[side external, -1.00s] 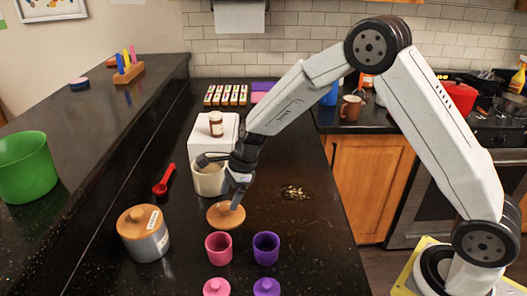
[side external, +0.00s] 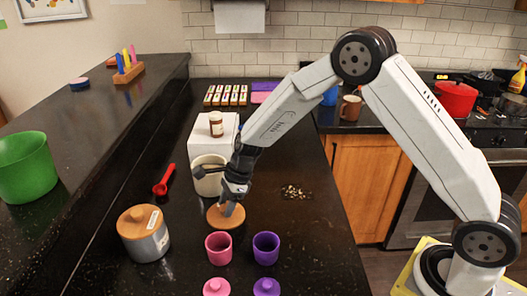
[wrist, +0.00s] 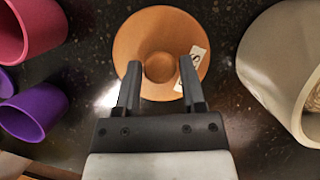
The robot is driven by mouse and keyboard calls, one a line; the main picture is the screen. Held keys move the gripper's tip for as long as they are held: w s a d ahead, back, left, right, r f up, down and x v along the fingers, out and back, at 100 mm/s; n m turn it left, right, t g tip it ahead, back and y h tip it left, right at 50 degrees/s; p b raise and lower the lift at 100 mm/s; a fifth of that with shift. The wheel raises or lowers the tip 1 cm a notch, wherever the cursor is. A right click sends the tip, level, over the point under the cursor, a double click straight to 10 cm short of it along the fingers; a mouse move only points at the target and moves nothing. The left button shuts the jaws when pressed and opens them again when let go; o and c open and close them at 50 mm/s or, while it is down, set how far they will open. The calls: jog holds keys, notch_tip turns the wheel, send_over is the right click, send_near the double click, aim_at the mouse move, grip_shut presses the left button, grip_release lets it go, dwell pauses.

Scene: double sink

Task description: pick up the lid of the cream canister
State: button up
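The cream canister (side external: 207,184) stands without its lid on the dark counter, partly hidden behind my gripper in the side view. Its open rim shows at the right of the wrist view (wrist: 275,75), with something pale inside. A round wooden lid (side external: 224,221) with a knob lies knob-up on the counter in front of it. In the wrist view the lid (wrist: 140,35) has a white label, partly hidden by a finger. My gripper (wrist: 160,64) is open over the lid, with one finger on each side of the knob (wrist: 160,68) and gaps visible between.
A grey canister with a wooden lid (side external: 144,236) stands to the left. A pink cup (side external: 218,248) and a purple cup (side external: 266,248) stand just in front of the lid. A red scoop (side external: 163,181) lies left, a white box (side external: 205,135) stands behind, and small scraps (side external: 293,192) lie right.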

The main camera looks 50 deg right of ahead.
grip_shut()
jog(key=shift+r, duration=0.2)
jog(key=shift+r, duration=1.45)
jog(key=s+d+r, duration=0.2)
jog(key=s+r, duration=0.7)
jog(key=s, duration=0.4)
jog(key=shift+s+d+r, duration=0.15)
jog(key=shift+s+r, duration=0.2)
jog(key=shift+s, duration=0.05)
